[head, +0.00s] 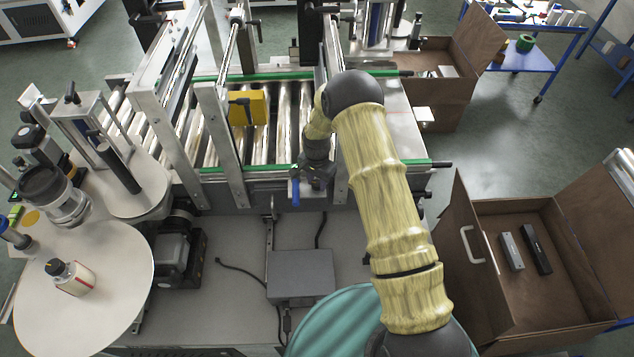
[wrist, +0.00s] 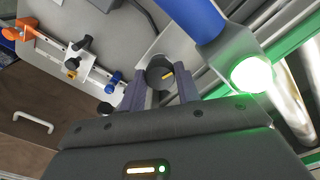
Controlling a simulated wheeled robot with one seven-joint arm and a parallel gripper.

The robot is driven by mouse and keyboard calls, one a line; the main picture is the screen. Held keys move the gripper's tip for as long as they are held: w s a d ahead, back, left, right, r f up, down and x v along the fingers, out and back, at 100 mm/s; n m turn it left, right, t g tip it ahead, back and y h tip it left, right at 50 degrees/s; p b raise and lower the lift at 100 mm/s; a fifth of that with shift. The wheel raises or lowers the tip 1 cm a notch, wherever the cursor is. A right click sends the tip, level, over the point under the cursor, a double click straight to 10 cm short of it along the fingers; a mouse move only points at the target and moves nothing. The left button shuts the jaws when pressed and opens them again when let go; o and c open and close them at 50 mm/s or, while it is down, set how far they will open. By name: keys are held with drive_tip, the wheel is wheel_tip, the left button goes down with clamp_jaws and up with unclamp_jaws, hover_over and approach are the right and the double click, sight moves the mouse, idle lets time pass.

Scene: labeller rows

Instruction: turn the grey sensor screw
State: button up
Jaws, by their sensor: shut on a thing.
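The grey sensor screw (wrist: 158,74) is a dark round knob with a yellow mark on its face, in the middle of the wrist view. My gripper (wrist: 160,92) has one purple-grey finger on each side of it and is shut on it. A blue sensor body (wrist: 196,18) with a glowing green end (wrist: 250,75) is beside the screw. In the head view my gripper (head: 318,174) is at the conveyor's near side, next to the blue sensor (head: 295,193); the screw is hidden there by my arm.
The roller conveyor (head: 285,135) with a green rail lies behind my gripper, with a yellow box (head: 248,108) on it. An open brown case (head: 470,300) is at right. A grey box (head: 300,277) sits on the machine base.

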drive_tip(key=m+b, duration=0.1)
drive_tip(key=m, duration=0.2)
drive_tip(key=shift+f, duration=0.1)
drive_tip(key=shift+m, duration=0.7)
drive_tip(key=m, duration=0.4)
drive_tip(key=shift+m+b, duration=0.3)
drive_tip(key=shift+b, duration=0.05)
drive_tip(key=o, duration=1.2)
drive_tip(key=shift+c, duration=0.2)
